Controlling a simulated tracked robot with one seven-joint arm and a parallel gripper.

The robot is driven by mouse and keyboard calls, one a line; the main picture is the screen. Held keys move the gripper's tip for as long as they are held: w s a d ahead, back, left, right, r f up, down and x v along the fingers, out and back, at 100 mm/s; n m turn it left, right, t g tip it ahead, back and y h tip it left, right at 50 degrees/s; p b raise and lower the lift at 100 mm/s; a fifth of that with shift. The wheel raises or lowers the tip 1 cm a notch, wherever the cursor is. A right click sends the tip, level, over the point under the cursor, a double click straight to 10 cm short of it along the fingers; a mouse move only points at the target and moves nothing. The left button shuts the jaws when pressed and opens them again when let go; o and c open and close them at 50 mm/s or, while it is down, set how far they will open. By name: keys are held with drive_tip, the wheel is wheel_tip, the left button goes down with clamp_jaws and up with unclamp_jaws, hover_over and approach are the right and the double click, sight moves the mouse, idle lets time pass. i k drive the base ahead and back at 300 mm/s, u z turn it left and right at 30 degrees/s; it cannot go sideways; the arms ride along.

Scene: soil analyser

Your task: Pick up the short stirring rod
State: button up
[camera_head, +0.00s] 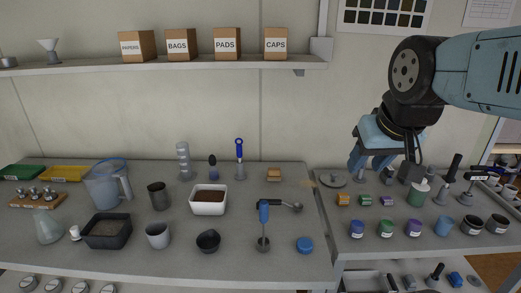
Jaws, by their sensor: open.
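My gripper (370,164) is open and hangs empty above the back of the right-hand bench, with nothing seen between its fingers. No label marks the short stirring rod, so I cannot tell for sure which item it is. A short dark-topped tool (212,161) stands upright in a small holder at the back of the left bench. Beside it a taller blue-handled tool (239,150) stands upright in another holder. A blue-handled tool (263,212) stands nearer the front, by a small metal scoop (292,207). My gripper is well to the right of all these and touches none.
A white soil tray (195,209), grey cup (158,236), dark bowl (208,241) and blue lid (305,244) stand on the left bench. Colored jars (385,229) and black-handled tools (450,172) crowd the right bench. A shelf (200,66) with labelled boxes runs above.

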sight(239, 147)
drive_tip(key=z, duration=0.45)
drive_tip(key=k, duration=1.6)
drive_tip(key=u, duration=0.65)
drive_tip(key=i, duration=1.65)
